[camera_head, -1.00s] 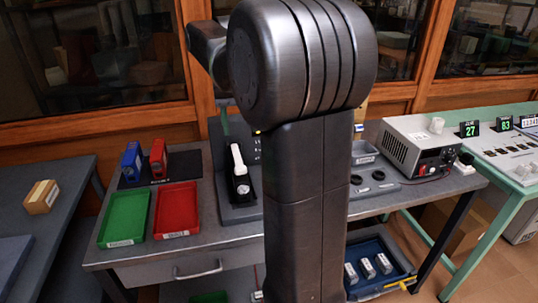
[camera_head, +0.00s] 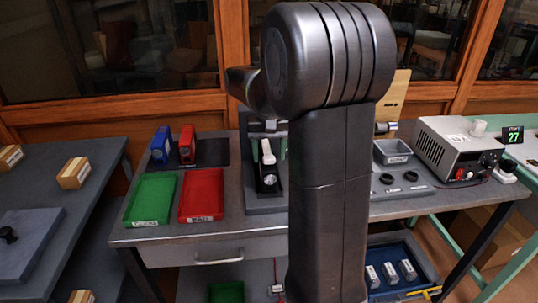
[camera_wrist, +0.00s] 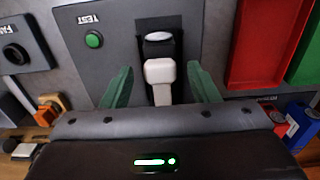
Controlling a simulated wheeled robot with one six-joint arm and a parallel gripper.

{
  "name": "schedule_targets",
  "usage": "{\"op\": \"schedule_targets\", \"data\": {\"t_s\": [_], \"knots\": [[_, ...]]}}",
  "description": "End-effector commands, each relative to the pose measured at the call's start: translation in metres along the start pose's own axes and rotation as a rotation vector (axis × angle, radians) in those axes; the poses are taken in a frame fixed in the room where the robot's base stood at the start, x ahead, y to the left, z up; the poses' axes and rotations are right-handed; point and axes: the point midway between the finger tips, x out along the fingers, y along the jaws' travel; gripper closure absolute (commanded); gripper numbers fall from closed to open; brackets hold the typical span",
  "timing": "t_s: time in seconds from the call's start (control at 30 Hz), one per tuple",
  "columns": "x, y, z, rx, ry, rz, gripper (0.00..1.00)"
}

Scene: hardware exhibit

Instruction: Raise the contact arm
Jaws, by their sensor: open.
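The contact arm shows as a white-headed lever (camera_head: 266,152) on a black mount, fixed to a grey panel on the workbench. In the wrist view its pale block-shaped head (camera_wrist: 160,72) points toward my gripper, with a round silver part on the black mount beyond it. My gripper (camera_wrist: 162,84) is open, with one green finger on each side of the lever head. Gaps show between the fingers and the head; I see no contact. In the head view my own arm hides much of the gripper.
A green button (camera_wrist: 93,39) marked TEST sits beside the lever. Green (camera_head: 151,199) and red (camera_head: 202,194) trays lie left of the panel, with blue and red devices behind. A grey power unit (camera_head: 458,147) and a small grey bin (camera_head: 392,152) stand right.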

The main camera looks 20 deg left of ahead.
Motion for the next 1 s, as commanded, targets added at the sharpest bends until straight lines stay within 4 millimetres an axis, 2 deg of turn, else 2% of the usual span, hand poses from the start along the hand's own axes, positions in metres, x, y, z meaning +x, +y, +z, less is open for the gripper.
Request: {"op": "schedule_targets", "data": {"t_s": [0.33,0.6,1.0], "knots": [[0.0041,0.0000,-0.0001,0.000,0.001,0.000,0.45],[0.0039,0.0000,-0.0001,0.000,0.001,0.000,0.98],[-0.0043,0.0013,-0.0002,0.001,-0.031,0.000,1.00]]}}
